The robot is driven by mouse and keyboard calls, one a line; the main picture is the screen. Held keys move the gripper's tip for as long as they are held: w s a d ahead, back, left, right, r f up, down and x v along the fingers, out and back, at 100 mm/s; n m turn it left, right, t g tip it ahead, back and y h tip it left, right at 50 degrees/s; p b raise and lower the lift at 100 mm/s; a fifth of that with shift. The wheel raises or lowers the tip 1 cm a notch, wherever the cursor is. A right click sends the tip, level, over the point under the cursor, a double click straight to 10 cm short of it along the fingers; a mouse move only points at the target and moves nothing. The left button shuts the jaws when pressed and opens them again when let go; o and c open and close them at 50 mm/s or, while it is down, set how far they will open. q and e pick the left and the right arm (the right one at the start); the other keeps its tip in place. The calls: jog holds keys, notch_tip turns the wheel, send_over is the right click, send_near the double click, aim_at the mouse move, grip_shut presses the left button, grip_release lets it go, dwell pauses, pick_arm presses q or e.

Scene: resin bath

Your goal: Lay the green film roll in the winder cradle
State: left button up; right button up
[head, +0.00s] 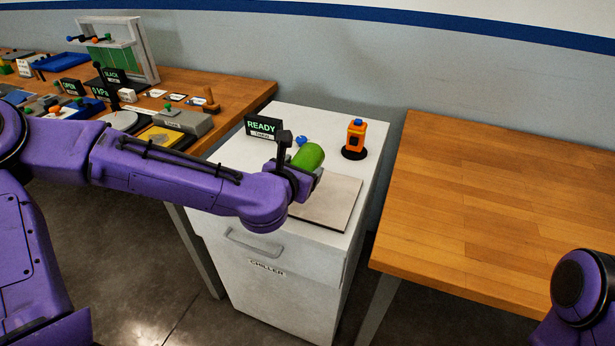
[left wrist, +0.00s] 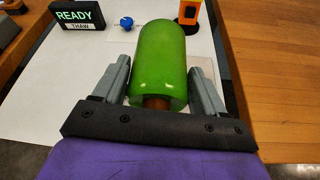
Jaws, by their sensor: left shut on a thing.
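The green film roll (head: 309,156) is a rounded green cylinder over the white chiller top. In the left wrist view the roll (left wrist: 158,58) points away from me, with a brown core end (left wrist: 156,103) at its near side. My left gripper (head: 300,174) is shut on the roll, and its grey fingers (left wrist: 161,82) lie on either side of it. I cannot tell how far the roll is above the surface. I cannot make out the winder cradle for sure. My right gripper is out of view; only part of my right arm shows at the lower right.
The chiller (head: 292,292) bears a pale flat plate (head: 335,206), a READY sign (head: 263,126), a blue knob (head: 301,141) and an orange device (head: 355,136). The left bench (head: 236,92) is crowded. The right wooden table (head: 500,200) is bare, with a gap before it.

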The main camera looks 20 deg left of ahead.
pick_arm(q)
jog(key=w+f, duration=0.2)
jog(key=f, duration=0.1)
jog(key=w+f, duration=0.2)
jog(key=shift+a+f, duration=0.2)
notch_tip(320, 180, down, 2)
jog(key=shift+f, duration=0.25)
jog(key=shift+f, duration=0.2)
jog(key=o, duration=1.3)
